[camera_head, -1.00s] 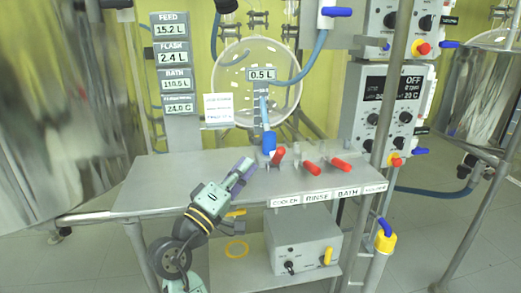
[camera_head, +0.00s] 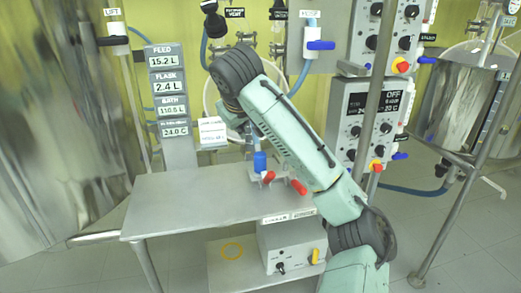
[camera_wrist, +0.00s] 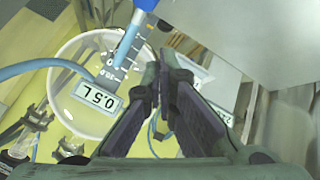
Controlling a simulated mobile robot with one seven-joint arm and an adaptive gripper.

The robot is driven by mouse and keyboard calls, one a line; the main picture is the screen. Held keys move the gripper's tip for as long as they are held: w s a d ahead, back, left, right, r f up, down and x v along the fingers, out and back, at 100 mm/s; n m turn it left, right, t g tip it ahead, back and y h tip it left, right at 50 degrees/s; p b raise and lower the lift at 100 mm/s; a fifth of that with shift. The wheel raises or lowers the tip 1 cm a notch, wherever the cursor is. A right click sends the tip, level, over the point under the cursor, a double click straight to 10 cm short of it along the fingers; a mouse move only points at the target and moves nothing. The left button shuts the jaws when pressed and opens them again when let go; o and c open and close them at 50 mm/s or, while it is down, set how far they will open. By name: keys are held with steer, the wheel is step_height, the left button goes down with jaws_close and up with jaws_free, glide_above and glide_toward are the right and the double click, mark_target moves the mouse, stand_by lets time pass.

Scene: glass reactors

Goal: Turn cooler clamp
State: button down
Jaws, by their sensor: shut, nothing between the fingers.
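In the head view, my gripper is mostly hidden behind my wrist. My arm covers the bench's right part.
The bench top (camera_head: 185,200) is clear on the left. A 0.5 L display (camera_wrist: 97,95) hangs at the vessel. A large steel vessel (camera_head: 50,120) fills the left.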

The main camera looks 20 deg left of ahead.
mark_target(267, 175)
steer(key=s+d+r+g+h, duration=0.1)
steer(key=s+d+r+g, duration=0.1)
steer(key=s+d, duration=0.15)
steer(key=w+d+f+p, duration=0.2)
steer(key=w+f+p, duration=0.1)
steer(key=f, duration=0.8)
steer(key=shift+w+p, duration=0.4)
steer(key=shift+w, duration=0.15)
steer(key=shift+f, duration=0.25)
